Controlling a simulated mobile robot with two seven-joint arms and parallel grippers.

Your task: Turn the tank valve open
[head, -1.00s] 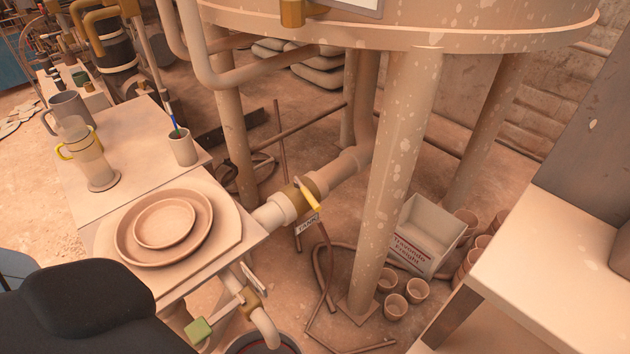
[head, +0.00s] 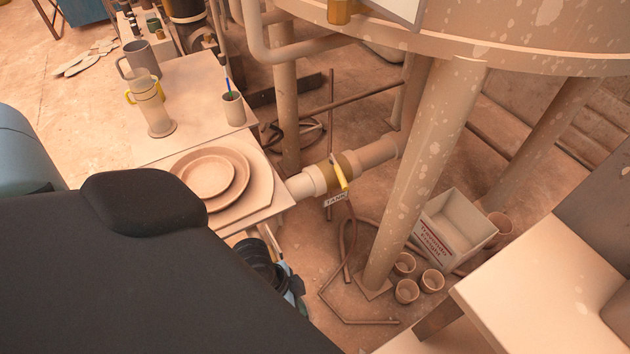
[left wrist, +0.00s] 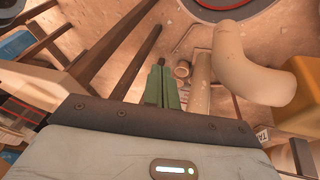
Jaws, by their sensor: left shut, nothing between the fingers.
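The tank valve is a brass body (head: 347,163) on the pale horizontal pipe, with a yellow lever (head: 340,174) and a hanging tag marked TANK (head: 335,200). My left gripper (head: 297,286) is below and a little left of it in the head view, apart from it. Its fingers are mostly hidden by my dark arm there. In the left wrist view the green fingers (left wrist: 162,86) are shut together with nothing between them. A tag (left wrist: 263,135) with letters starting TA shows partly at the right. My right gripper is not in view.
The table (head: 281,204) with stacked plates is left of the valve. A thick tank leg (head: 425,165) stands to its right. In the left wrist view a pipe elbow (left wrist: 255,75) and a brass body (left wrist: 302,85) are close on the right. A freight box (head: 450,235) and pots stand on the floor.

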